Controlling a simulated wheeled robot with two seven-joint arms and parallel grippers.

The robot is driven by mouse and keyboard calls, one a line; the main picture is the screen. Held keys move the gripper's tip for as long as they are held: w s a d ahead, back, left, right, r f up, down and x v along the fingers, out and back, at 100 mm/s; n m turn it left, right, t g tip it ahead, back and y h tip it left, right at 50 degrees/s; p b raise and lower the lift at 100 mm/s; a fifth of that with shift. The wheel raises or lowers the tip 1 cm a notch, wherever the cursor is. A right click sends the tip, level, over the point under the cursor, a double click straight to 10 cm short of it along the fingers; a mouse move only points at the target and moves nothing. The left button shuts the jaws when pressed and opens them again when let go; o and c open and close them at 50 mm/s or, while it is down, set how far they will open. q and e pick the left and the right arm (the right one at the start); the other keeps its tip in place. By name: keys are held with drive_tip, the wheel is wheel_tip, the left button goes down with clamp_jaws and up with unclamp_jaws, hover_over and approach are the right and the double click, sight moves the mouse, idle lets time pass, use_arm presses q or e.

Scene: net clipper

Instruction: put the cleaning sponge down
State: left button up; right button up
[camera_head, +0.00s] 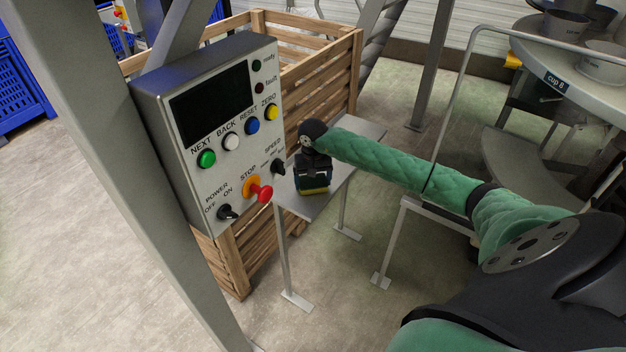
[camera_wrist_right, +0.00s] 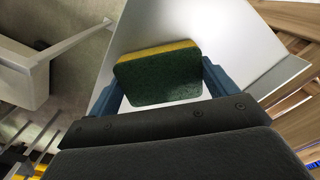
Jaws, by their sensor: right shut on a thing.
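The cleaning sponge (camera_wrist_right: 158,75), green on one face with a yellow layer, is between the blue fingers of my right gripper (camera_wrist_right: 160,84) in the right wrist view. The fingers press on its two short ends. In the head view my right gripper (camera_head: 314,186) is over the small grey metal table (camera_head: 335,184), and the sponge (camera_head: 314,191) shows as a thin yellow and dark strip at its tips. I cannot tell whether the sponge touches the table top. My left gripper is in neither view.
A control panel (camera_head: 215,130) with coloured buttons and a red stop knob stands just left of the table. A slatted wooden crate (camera_head: 320,75) is behind it. A thin metal frame (camera_head: 440,140) and a round machine with cups (camera_head: 575,70) are at right.

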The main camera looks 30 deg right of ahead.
sight(313, 182)
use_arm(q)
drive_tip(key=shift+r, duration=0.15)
use_arm(e)
drive_tip(key=shift+f, duration=0.1)
drive_tip(key=o, duration=0.8)
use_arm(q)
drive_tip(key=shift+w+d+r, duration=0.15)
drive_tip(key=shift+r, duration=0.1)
use_arm(e)
drive_tip(key=shift+r, duration=0.45)
use_arm(q)
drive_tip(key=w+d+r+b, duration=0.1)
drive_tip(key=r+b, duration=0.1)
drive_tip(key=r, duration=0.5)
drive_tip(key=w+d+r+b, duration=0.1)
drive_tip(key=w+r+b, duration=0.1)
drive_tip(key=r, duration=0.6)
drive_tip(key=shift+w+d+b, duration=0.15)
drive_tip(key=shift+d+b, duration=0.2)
drive_tip(key=shift+b, duration=0.2)
use_arm(e)
wheel_tip(313, 182, up, 11)
drive_tip(key=shift+r, duration=0.15)
